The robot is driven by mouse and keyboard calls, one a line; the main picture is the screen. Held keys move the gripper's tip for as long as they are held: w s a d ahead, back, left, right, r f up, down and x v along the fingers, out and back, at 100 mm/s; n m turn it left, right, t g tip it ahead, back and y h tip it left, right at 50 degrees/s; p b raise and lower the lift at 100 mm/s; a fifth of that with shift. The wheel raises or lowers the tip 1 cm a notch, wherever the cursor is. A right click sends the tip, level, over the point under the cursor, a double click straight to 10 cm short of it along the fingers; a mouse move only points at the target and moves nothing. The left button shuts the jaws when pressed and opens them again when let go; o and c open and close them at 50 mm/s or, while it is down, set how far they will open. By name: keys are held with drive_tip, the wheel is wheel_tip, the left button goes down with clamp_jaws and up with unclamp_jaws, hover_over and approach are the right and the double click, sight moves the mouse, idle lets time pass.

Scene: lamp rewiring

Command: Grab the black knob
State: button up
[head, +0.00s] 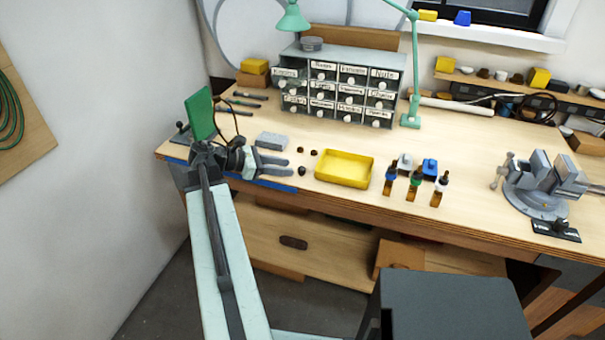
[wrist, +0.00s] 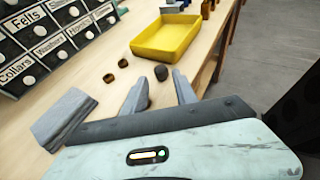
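The black knob (wrist: 161,73) is a small dark rounded piece on the wooden bench. In the head view the knob (head: 302,171) lies just past my fingertips, near the bench's front edge. My gripper (head: 289,167) reaches over the bench from the left. In the wrist view my gripper (wrist: 158,83) is open, with its two grey fingers spread. The knob appears in line with the gap, at about the level of the fingertips. I cannot tell whether either finger touches it. Nothing is held.
Two small brown pieces (wrist: 124,63) (wrist: 109,78) lie left of the knob. A yellow tray (head: 345,184) stands beyond it. A grey block (head: 271,141) sits close to my gripper. A drawer cabinet (head: 338,88) stands behind. Dropper bottles (head: 415,183) and a vise (head: 540,183) are farther right.

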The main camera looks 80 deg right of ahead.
sight(299, 169)
drive_tip(key=b+x, duration=0.2)
drive_tip(key=x, duration=0.3)
drive_tip(key=shift+f, duration=0.2)
drive_tip(key=shift+a+r, duration=0.1)
clamp_jaws()
drive_tip(key=shift+r, duration=0.1)
wheel_tip(299, 169, up, 10)
drive_tip(key=p, duration=1)
